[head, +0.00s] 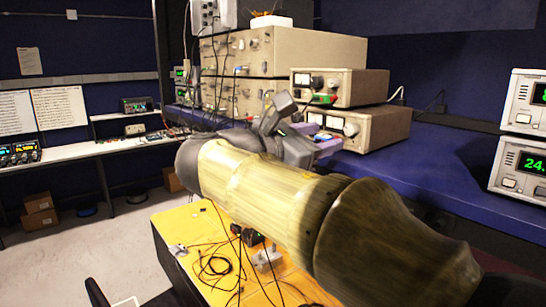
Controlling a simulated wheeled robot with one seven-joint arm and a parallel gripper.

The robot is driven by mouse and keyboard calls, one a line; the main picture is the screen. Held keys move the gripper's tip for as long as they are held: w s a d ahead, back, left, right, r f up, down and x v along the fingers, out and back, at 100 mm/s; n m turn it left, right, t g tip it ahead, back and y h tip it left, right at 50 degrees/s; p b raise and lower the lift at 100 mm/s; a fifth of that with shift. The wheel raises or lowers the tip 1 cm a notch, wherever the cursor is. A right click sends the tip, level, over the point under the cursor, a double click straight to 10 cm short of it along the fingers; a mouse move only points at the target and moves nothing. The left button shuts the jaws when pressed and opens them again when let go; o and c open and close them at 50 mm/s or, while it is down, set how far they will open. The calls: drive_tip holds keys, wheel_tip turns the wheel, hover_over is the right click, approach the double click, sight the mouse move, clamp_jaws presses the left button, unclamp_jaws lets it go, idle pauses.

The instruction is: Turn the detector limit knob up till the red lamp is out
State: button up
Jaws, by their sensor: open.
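My gripper (288,118) is at the end of my arm, in front of the beige instruments on the blue bench. It looks open, and I see nothing between its fingers. A green light and a small reddish spot show low on that unit's front; I cannot tell if the spot is a lit lamp. A second beige unit (385,128) with a meter and knobs sits below. The labels are too small to read, so I cannot tell which knob is the detector limit. My gripper partly covers the fronts.
Large stacked beige instruments (300,50) stand behind on the left. White meters with green digits (528,165) stand at the right edge. A yellow table (185,225) with loose cables lies below my arm. The blue bench top (440,170) is clear right of the units.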

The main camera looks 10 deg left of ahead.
drive_tip(key=b+v, duration=0.2)
drive_tip(key=v, duration=0.8)
drive_tip(key=shift+s+a, duration=0.2)
drive_tip(key=shift+a, duration=0.05)
drive_tip(key=w+d+f+m+g+y, duration=0.1)
drive_tip(key=w+d+f+g, duration=0.2)
drive_tip(key=f, duration=0.5)
drive_tip(key=w+d+f+m+g+y, duration=0.1)
drive_tip(key=w+d+f+g+y, duration=0.1)
drive_tip(key=d+f, duration=0.5)
drive_tip(key=w+d+f+m+g+y, duration=0.1)
drive_tip(key=w+d+f+m+g, duration=0.15)
drive_tip(key=f, duration=0.75)
drive_tip(key=s+d+f+m+g+y, duration=0.1)
drive_tip(key=s+d+f+m+y, duration=0.1)
drive_tip(key=s+d+f+m, duration=0.2)
drive_tip(key=s+d+f+m+g+y, duration=0.1)
drive_tip(key=s+d+f+m, duration=0.3)
drive_tip(key=f+m, duration=0.5)
drive_tip(key=s+d+f+m+g+y, duration=0.2)
drive_tip(key=s+d+f+m+y, duration=0.2)
drive_tip(key=f, duration=0.5)
drive_tip(key=d+m, duration=0.2)
drive_tip(key=m, duration=0.1)
drive_tip(key=shift+s+f, duration=0.2)
drive_tip(key=shift+f, duration=0.05)
